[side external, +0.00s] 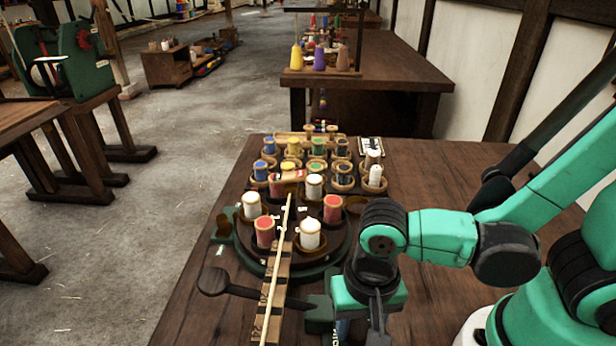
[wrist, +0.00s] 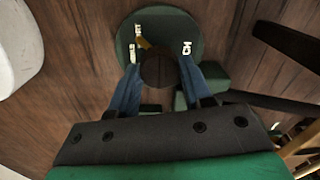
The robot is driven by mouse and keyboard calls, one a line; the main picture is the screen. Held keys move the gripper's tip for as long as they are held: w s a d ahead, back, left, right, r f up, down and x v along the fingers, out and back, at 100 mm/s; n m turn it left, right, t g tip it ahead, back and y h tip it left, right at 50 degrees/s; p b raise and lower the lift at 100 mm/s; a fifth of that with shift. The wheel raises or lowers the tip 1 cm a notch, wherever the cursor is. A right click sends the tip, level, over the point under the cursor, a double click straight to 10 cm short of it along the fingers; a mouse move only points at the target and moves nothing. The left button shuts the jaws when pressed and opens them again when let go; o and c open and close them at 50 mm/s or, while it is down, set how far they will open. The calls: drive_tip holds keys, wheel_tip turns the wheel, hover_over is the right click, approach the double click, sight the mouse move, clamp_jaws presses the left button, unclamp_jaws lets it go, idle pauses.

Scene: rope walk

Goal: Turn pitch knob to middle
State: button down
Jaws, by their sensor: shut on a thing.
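The pitch knob (wrist: 158,70) is a round dark brown knob on a green disc (wrist: 160,22) in the wrist view. A yellow pointer (wrist: 143,42) sticks out from it to the upper left, between two white labels on the left; another white label is to the right. My gripper (wrist: 160,73) has its two blue-grey fingers on either side of the knob, shut on it. In the side external view my gripper (side external: 375,325) points down at the table's near side; the knob is hidden there.
A round dark stand with several red and white spools (side external: 310,234) stands left of my gripper on the wooden table (side external: 430,180). A pale rod on a marked strip (side external: 273,290) and a dark lever (side external: 212,281) lie close by. The table's right part behind my arm is clear.

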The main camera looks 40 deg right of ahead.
sight(359, 327)
drive_tip(key=n, duration=0.4)
drive_tip(key=shift+n, duration=2.2)
drive_tip(key=shift+c, duration=1.8)
unclamp_jaws()
drive_tip(key=shift+r, duration=0.1)
drive_tip(key=shift+r, duration=2.7)
